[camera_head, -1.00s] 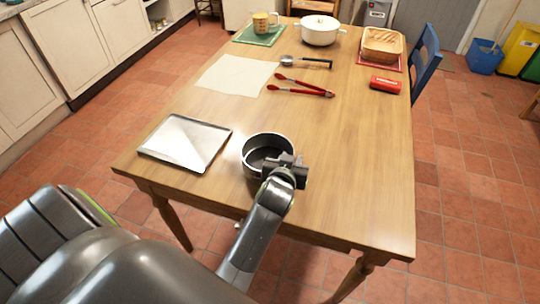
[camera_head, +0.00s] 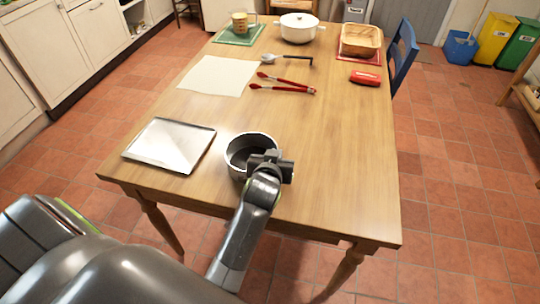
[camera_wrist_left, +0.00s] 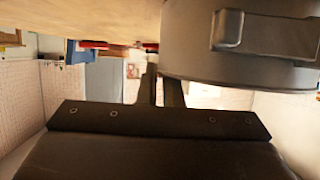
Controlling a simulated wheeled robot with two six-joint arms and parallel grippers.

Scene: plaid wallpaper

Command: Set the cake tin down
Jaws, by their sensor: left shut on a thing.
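The cake tin (camera_head: 237,158) is a round, dark grey metal tin, open at the top. It is at the near side of the wooden table (camera_head: 320,180), right of a baking tray. My left gripper (camera_head: 262,160) is shut on its near right wall. In the left wrist view, the tin's curved side with a clasp (camera_wrist_left: 190,50) fills the upper right, beside my fingers (camera_wrist_left: 160,88). The tin looks roughly level. I cannot tell whether its base touches the table. My right gripper is not in view.
A metal baking tray (camera_head: 170,145) lies close left of the tin.

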